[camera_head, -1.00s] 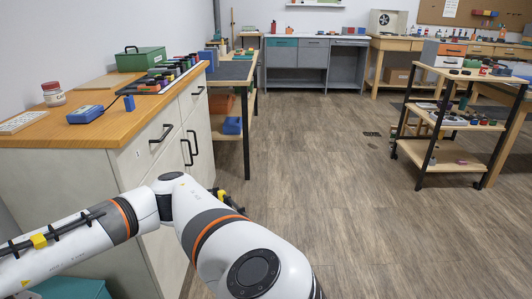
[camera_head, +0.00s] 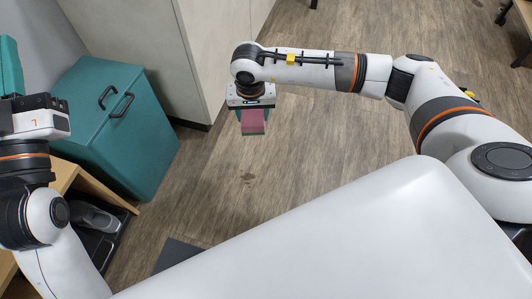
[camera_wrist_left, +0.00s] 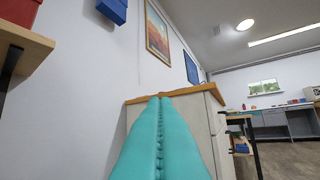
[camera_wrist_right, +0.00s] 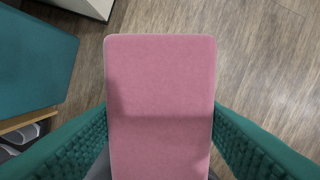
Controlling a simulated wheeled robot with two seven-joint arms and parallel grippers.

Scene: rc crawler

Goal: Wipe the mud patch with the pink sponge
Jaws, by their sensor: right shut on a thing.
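The pink sponge (camera_head: 253,124) is held in my right gripper (camera_head: 254,112), whose teal fingers press on its two sides. In the right wrist view the sponge (camera_wrist_right: 160,100) fills the middle, pointing down toward the floor. The mud patch (camera_head: 247,178) is a small set of brown spots on the wood floor, just below the sponge in the head view. The sponge appears above the floor and apart from the mud. The right wrist view does not show the patch. My left gripper (camera_head: 10,65) is raised at the left edge; its teal fingers meet, empty, in the left wrist view.
A teal cabinet (camera_head: 115,125) stands left of the mud, near a pale cabinet (camera_head: 215,50). A low wooden shelf unit (camera_head: 100,185) holds a dark grey object. A dark flat panel (camera_head: 178,255) lies nearer. The floor around the mud is clear.

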